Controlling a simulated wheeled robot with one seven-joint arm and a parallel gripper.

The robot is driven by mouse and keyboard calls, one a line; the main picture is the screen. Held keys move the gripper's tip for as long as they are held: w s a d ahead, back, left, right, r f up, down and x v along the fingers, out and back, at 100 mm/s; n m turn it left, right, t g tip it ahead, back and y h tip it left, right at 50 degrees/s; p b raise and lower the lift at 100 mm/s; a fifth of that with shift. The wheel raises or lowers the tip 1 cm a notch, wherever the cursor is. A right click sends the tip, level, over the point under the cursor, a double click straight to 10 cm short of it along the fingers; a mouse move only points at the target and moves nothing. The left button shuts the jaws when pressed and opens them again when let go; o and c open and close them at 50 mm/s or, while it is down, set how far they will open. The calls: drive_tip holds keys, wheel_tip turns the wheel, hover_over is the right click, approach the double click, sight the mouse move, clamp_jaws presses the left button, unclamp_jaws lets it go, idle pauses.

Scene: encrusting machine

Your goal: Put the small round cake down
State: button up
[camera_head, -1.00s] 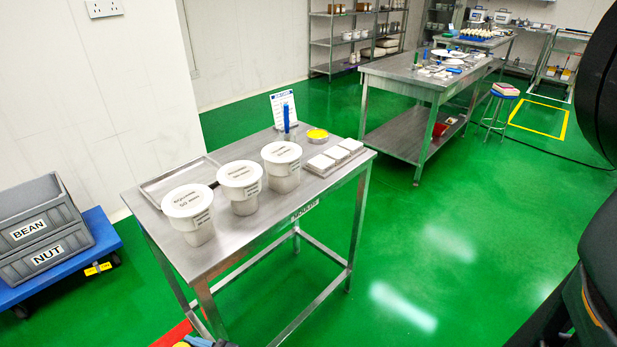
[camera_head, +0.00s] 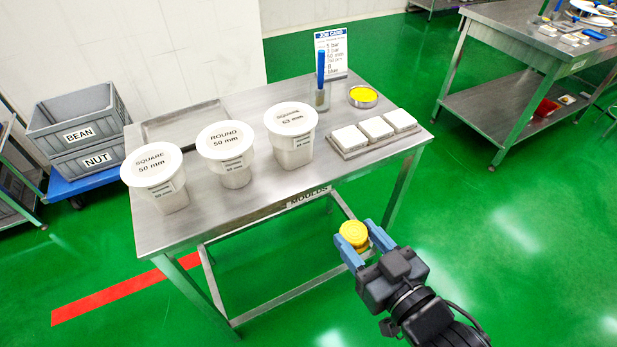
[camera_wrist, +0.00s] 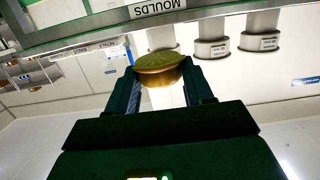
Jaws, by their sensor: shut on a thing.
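The small round cake (camera_head: 353,235) is golden yellow and sits between the two blue fingers of my gripper (camera_head: 363,243). My gripper is shut on it and holds it in the air in front of the steel table, off its front right side. In the wrist view the cake (camera_wrist: 160,68) shows between the fingertips, with a patterned top edge. The steel table (camera_head: 250,205) has a MOULDS label on its front edge.
Three white lidded tubs (camera_head: 226,150) stand along the table's left and middle. Three white blocks (camera_head: 376,129) lie on a tray at the right. Behind are a yellow-topped round tin (camera_head: 363,96), a job card (camera_head: 330,52), a blue pen in a holder and an empty tray (camera_head: 185,125).

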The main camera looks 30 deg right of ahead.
drive_tip(key=w+p, duration=0.1)
drive_tip(key=w, duration=0.6)
drive_tip(key=w+p, duration=0.1)
drive_tip(key=w, duration=0.7)
drive_tip(key=shift+w+a+r+p, duration=0.1)
drive_tip(key=shift+a+r+p, duration=0.1)
drive_tip(key=shift+p, duration=0.1)
drive_tip(key=w, duration=0.2)
drive_tip(key=shift+w+p, duration=0.3)
drive_tip(key=shift+w, duration=0.05)
drive_tip(key=shift+f, duration=0.65)
drive_tip(key=shift+s+f, duration=0.1)
drive_tip(key=shift+f, duration=0.1)
drive_tip(key=shift+f, duration=0.15)
drive_tip(key=o, duration=1)
drive_tip(key=shift+o, duration=0.2)
